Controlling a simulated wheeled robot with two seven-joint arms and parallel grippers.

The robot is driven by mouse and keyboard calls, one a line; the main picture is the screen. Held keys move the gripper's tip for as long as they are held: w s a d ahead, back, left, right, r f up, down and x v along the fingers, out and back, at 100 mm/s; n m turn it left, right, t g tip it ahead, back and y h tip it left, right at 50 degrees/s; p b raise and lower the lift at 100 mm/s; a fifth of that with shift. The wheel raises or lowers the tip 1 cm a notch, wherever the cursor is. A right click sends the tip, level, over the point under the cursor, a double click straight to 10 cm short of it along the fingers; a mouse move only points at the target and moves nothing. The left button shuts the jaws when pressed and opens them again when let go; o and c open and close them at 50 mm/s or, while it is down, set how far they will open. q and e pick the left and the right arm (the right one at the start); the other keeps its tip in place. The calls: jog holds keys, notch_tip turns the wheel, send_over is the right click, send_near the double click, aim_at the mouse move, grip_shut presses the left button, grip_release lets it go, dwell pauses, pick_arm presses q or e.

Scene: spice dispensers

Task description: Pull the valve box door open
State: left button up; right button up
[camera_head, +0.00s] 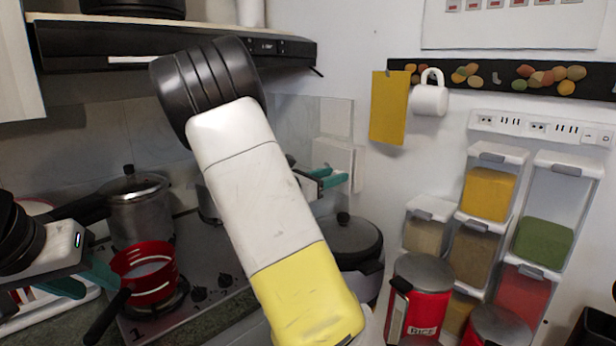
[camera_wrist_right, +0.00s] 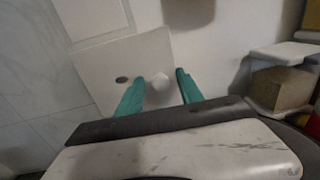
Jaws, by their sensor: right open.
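The valve box is a white box (camera_head: 333,155) on the back wall, below another white wall panel. I cannot tell whether the door is ajar. My left gripper (camera_head: 80,280) is open and empty at the left, near the red pot.
A red pot (camera_head: 145,275) and a steel pot (camera_head: 140,212) stand on the stove at left. A lidded dark pot (camera_head: 350,240) is below the box. Spice dispensers (camera_head: 488,195), a red rice canister (camera_head: 424,295), a hanging mug (camera_head: 430,98) and a yellow cloth (camera_head: 389,108) are at right.

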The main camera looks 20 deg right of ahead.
jog(key=shift+c, duration=0.4)
grip_shut()
dwell(0.9)
